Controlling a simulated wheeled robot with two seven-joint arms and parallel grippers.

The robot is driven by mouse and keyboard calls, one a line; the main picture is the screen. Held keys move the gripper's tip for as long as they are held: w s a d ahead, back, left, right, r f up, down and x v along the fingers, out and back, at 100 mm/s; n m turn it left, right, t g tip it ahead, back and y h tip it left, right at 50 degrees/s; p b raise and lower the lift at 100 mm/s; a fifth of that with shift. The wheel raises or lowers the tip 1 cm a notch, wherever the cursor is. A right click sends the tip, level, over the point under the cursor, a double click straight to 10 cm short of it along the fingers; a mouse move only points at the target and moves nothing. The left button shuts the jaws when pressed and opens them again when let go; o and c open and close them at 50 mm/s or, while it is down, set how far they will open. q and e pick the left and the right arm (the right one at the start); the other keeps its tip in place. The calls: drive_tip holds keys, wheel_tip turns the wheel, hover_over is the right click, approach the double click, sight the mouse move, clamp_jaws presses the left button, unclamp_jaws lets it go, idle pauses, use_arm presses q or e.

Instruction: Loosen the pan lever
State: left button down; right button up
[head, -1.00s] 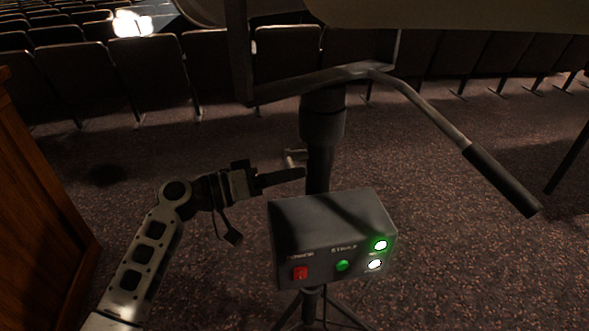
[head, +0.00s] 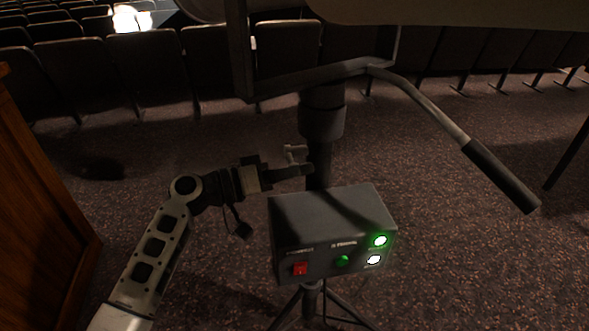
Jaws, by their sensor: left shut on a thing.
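The pan lever (head: 296,152) is a small pale metal handle on the left side of the dark stand column (head: 322,122), below its thick collar. My left gripper (head: 303,170) comes in from the left, level, with its dark fingers at the lever close to the column. It is shut on the pan lever; the exact contact is dark and partly hidden by the fingers. My right gripper is not in view.
A grey control box (head: 332,230) with a red switch and lit green and white lamps sits just below the gripper. A long handle (head: 500,175) slopes down at the right. A wooden panel (head: 40,200) stands at the left; seats (head: 150,75) line the back.

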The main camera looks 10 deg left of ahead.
sight(292, 163)
use_arm(q)
drive_tip(key=shift+w+a+r+n+p, duration=0.15)
drive_tip(key=shift+w+r+n+p, duration=0.1)
drive_tip(key=shift+r+n+p, duration=0.45)
drive_tip(key=shift+w+a+r+n+p, duration=0.15)
drive_tip(key=shift+r+n+p, duration=0.25)
drive_tip(key=shift+r, duration=0.25)
drive_tip(key=shift+w+r+n+y+p, duration=0.15)
drive_tip(key=shift+r+n+y+p, duration=0.25)
drive_tip(key=shift+n+p, duration=0.35)
drive_tip(key=shift+w+a+r+n+p, duration=0.1)
drive_tip(key=shift+w+r+n+p, duration=0.2)
drive_tip(key=shift+n, duration=0.35)
drive_tip(key=shift+w+a+r+n+p, duration=0.1)
drive_tip(key=shift+w+r+n+p, duration=0.2)
drive_tip(key=shift+n+p, duration=0.4)
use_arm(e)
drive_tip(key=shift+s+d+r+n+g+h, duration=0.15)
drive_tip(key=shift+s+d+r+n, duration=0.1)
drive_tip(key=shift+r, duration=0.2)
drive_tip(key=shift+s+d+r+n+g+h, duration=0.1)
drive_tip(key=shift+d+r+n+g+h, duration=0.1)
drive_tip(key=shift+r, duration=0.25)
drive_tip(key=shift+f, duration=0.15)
